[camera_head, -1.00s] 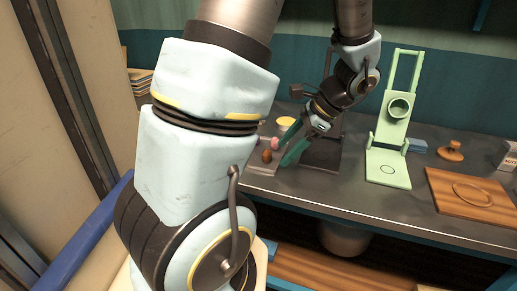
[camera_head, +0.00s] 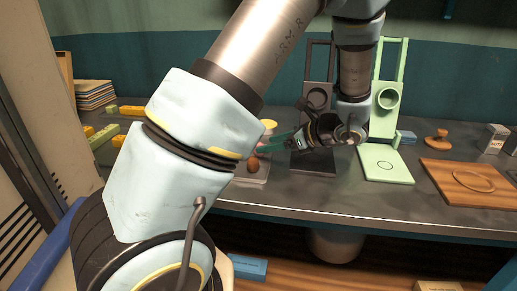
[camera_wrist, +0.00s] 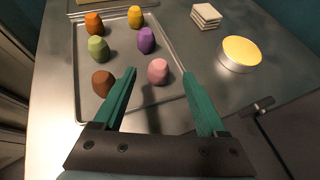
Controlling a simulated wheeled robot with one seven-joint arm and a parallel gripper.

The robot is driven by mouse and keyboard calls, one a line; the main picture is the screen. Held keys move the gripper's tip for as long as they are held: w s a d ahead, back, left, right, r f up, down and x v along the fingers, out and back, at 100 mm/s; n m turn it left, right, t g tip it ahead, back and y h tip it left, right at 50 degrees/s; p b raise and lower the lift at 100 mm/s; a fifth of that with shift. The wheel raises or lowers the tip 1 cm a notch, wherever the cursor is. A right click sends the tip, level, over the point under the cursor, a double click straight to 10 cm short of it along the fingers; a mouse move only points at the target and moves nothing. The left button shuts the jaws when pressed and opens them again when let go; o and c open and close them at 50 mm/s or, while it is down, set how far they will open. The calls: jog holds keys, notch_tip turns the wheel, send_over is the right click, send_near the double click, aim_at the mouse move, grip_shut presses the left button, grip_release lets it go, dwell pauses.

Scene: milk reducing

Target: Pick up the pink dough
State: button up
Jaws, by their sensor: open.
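The pink dough (camera_wrist: 158,71) is a small rounded lump on a grey metal tray (camera_wrist: 78,84). It shows in the wrist view between and a little beyond the fingertips, with no finger visibly touching it. In the head view a bit of pink shows beside my gripper, mostly hidden by it. My gripper (camera_wrist: 158,78) is open, with two green fingers spread apart and nothing held between them. In the head view my gripper (camera_head: 268,147) reaches left over the tray area. Brown dough (camera_wrist: 103,83) lies just left of the left finger.
Purple (camera_wrist: 146,40), green (camera_wrist: 98,49), yellow (camera_wrist: 135,17) and orange (camera_wrist: 94,23) dough lumps share the tray. A yellow-topped round tin (camera_wrist: 239,54) and stacked white squares (camera_wrist: 206,16) stand right of it. A dark stand (camera_head: 317,100) and green stand (camera_head: 388,110) are close to my arm.

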jog(key=shift+p+x, duration=0.55)
jog(key=shift+x, duration=1.8)
grip_shut()
